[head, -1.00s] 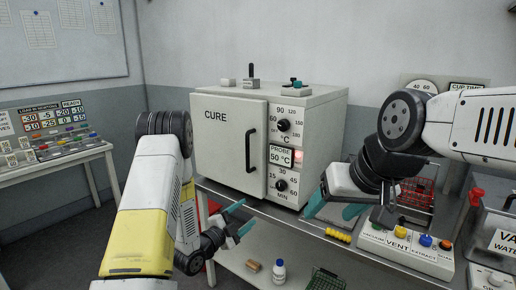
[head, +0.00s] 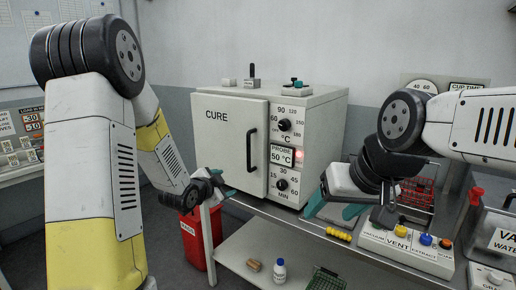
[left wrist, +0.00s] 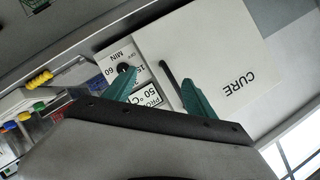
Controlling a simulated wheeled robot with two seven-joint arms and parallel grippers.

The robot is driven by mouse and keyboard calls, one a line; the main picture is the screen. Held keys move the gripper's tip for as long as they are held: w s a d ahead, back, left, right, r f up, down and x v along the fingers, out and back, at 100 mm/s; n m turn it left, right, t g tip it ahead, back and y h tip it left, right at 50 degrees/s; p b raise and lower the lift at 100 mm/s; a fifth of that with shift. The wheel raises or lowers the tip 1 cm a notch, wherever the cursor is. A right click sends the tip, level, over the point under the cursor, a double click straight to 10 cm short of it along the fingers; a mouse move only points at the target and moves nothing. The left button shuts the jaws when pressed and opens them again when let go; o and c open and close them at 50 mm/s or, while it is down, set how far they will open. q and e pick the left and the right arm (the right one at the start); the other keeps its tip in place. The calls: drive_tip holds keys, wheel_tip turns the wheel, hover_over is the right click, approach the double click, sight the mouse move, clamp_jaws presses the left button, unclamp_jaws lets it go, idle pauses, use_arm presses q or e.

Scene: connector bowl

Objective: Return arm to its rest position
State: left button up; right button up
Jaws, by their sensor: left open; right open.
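My left arm rises at the left of the head view. Its gripper (head: 224,183) is open and empty, in front of the lower left part of the white CURE oven. In the left wrist view the two teal fingers (left wrist: 158,92) are spread with nothing between them, and the oven front shows beyond them. My right gripper (head: 335,209) is open, with its teal fingers in front of the bench, left of the button panel. Part of it is hidden by its own wrist. I see nothing held in it.
The CURE oven (head: 228,140) stands shut on the bench, its dial panel to the right. A button panel (head: 408,247), a red wire basket (head: 418,194) and yellow beads (head: 338,234) are at right. A white bottle (head: 279,270) stands on the lower shelf. A red bin (head: 192,240) is below left.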

use_arm(q)
drive_tip(key=s+a+r+n+g+y, duration=0.2)
drive_tip(key=s+r+n, duration=0.3)
drive_tip(key=s, duration=0.4)
drive_tip(key=s+a+r+n+g+y, duration=0.1)
drive_tip(key=s+a+r+n+g, duration=0.2)
drive_tip(key=s+r, duration=0.45)
drive_tip(key=s+d+n+g, duration=0.1)
drive_tip(key=s+n, duration=0.3)
drive_tip(key=s, duration=1.1)
drive_tip(key=shift+d+f+g+h, duration=0.35)
drive_tip(key=shift+d+g+h, duration=0.05)
drive_tip(key=shift+d, duration=0.15)
